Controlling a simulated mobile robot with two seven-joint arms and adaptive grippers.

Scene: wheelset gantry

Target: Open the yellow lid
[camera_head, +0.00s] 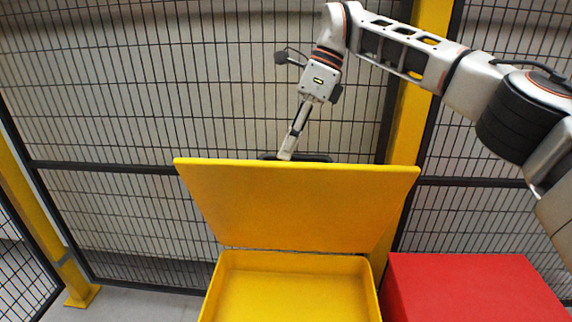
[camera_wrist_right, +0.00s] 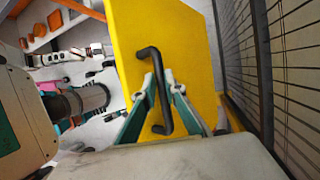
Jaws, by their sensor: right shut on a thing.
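The yellow lid (camera_head: 297,203) stands raised, tilted back from the yellow box (camera_head: 290,290), whose inside is visible and looks empty. My right gripper (camera_head: 286,155) reaches down behind the lid's top edge; its fingertips are partly hidden there in the head view. In the right wrist view, the black handle (camera_wrist_right: 154,88) is fixed on the yellow lid (camera_wrist_right: 185,40). My right gripper (camera_wrist_right: 160,92) has its two fingers on either side of the handle's bar and is shut on it. My left gripper shows in neither view.
A red box (camera_head: 470,287) stands to the right of the yellow box. A black mesh fence (camera_head: 110,100) with yellow posts (camera_head: 413,110) runs close behind the lid. Bare floor (camera_head: 140,303) shows at the left.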

